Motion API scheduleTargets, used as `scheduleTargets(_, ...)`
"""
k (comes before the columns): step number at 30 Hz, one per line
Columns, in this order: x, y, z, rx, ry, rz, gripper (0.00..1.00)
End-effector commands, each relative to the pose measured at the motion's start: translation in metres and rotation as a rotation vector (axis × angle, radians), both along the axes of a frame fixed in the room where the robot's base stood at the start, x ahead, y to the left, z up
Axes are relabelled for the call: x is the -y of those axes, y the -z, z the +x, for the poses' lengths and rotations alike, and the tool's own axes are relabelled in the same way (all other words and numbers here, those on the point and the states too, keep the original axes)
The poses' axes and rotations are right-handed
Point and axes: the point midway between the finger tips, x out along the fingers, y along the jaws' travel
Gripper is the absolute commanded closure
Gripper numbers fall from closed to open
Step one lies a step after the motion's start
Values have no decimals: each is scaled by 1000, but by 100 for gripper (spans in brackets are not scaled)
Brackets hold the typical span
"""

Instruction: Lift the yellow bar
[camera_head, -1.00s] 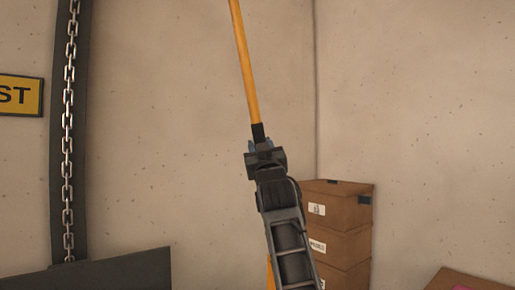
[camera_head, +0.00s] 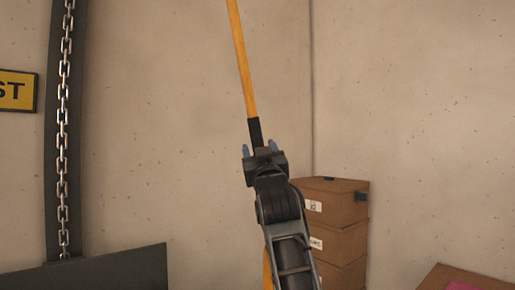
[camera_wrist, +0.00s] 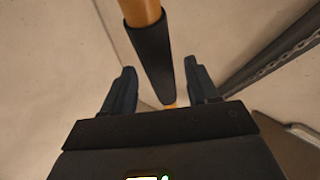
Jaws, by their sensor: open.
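The yellow bar (camera_head: 242,62) slants up out of the top of the head view and has a black sleeve (camera_head: 255,132) near my gripper. My gripper (camera_head: 259,148) is open, its two bluish fingertips apart on either side of the sleeve's lower end. In the wrist view the yellow bar (camera_wrist: 140,10) enters from the top, and its black sleeve (camera_wrist: 152,58) runs down between the open fingers of my gripper (camera_wrist: 159,82). Gaps show on both sides of the sleeve, so the fingers do not grip it. A bit of yellow shows below the sleeve; the lower bar is mostly hidden.
A metal chain (camera_head: 64,130) hangs on a dark post (camera_head: 53,215) at the left, beside a yellow sign (camera_head: 17,92). A dark panel (camera_head: 95,272) stands at the lower left. Stacked cardboard boxes (camera_head: 340,205) stand behind my arm at the right, near the wall corner.

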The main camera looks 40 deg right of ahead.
Motion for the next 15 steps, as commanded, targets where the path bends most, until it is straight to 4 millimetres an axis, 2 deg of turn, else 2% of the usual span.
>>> scheduleTargets(1, -4, 6, -7, 0, -1, -1, 41)
scheduleTargets(6, -11, 14, -21, 0, 0, 0, 41)
scheduleTargets(15, -13, 16, -25, 0, 0, 0, 41)
